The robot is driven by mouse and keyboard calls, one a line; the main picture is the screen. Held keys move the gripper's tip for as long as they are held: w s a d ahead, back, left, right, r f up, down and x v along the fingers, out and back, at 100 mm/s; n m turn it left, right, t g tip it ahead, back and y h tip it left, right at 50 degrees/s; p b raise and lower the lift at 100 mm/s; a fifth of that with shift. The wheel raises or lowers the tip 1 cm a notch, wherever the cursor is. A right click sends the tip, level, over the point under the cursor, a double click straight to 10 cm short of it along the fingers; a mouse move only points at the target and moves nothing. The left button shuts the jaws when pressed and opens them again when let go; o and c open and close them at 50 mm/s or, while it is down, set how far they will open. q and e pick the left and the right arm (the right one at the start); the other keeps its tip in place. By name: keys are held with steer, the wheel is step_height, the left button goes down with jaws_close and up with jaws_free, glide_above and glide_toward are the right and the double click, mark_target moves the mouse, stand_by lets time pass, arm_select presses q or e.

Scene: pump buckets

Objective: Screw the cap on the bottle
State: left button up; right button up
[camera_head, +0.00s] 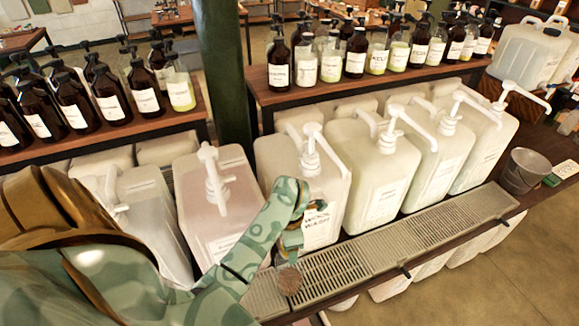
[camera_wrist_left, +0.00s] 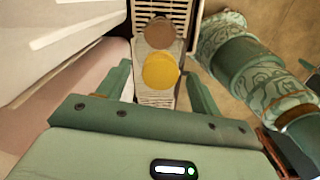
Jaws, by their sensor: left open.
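My left gripper (camera_head: 289,252) points down over the drip tray in front of the container labelled "WOOL WASH". In the left wrist view my left gripper (camera_wrist_left: 160,80) is open, with its two fingers apart. A round yellow piece (camera_wrist_left: 160,71) shows between the fingers, with no clear contact. A round brown disc (camera_wrist_left: 158,33) lies just beyond it; a brown disc (camera_head: 289,280) also shows at the tray in the head view. I cannot tell which of these is cap or bottle. My right gripper is not in view.
Large white pump containers (camera_head: 372,175) stand in a row behind the slotted drip tray (camera_head: 400,240). Shelves of pump bottles (camera_head: 70,103) stand behind. A metal bucket (camera_head: 523,171) sits at the right. The tray right of my gripper is clear.

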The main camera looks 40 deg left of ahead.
arm_select(q)
steer(key=c, duration=1.1)
steer(key=shift+o, duration=0.2)
steer(key=shift+r+m+p, duration=0.1)
steer(key=shift+m+p, duration=0.3)
steer(key=shift+m, duration=0.2)
steer(key=m+p, duration=0.1)
steer(key=m, duration=0.2)
steer(key=shift+m+p, duration=0.3)
steer(key=shift+p, duration=0.05)
steer(key=m+p, duration=0.2)
steer(key=m, duration=0.3)
steer(key=m+p, duration=0.1)
steer(key=m, duration=0.2)
steer(key=shift+m, duration=1.1)
steer(key=o, duration=0.9)
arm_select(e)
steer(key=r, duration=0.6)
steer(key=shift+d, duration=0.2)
arm_select(q)
steer(key=shift+d, duration=0.1)
